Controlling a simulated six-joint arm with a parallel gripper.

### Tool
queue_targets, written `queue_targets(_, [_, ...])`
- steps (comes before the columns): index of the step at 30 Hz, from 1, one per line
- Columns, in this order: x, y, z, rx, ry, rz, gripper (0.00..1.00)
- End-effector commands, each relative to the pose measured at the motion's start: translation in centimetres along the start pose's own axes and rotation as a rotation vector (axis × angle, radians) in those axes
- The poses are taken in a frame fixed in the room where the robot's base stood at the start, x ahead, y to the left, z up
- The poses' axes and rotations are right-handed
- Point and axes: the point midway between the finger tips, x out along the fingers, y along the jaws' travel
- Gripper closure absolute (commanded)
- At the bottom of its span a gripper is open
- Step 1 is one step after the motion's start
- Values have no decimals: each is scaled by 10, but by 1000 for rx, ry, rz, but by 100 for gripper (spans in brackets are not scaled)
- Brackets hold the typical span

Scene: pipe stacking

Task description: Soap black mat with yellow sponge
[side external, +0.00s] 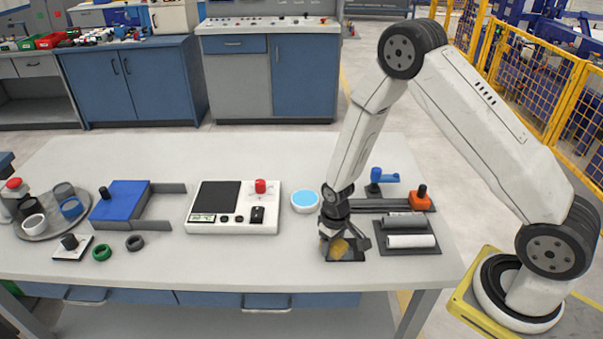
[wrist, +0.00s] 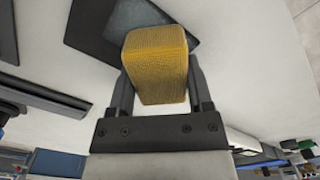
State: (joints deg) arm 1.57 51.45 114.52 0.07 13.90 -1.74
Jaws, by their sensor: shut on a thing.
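The yellow sponge (side external: 338,247) is between the fingers of my gripper (side external: 336,242), which is shut on it. In the wrist view the sponge (wrist: 157,62) fills the space between both fingers. The black mat (side external: 350,256) lies on the table near its front edge, directly under the sponge. In the wrist view the mat (wrist: 88,35) shows beyond and left of the sponge, which hides part of it. I cannot tell whether the sponge touches the mat. A white round dish with light blue contents (side external: 305,201) stands behind and left of my gripper.
Right of my gripper is a dark tray (side external: 420,250) with grey and white cylinders. Behind it are an orange-and-black device (side external: 420,198) and a blue tool (side external: 384,177). A white scale-like device (side external: 233,207) stands left. The table (side external: 230,259) is clear at front left of the mat.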

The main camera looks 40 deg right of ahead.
Motion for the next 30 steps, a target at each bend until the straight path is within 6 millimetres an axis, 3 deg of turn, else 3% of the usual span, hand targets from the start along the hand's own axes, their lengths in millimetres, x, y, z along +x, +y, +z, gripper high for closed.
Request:
queue_targets(26, [0,57,58,3,-2,0,90])
queue_targets(30, [0,48,49,-4,-1,0,90])
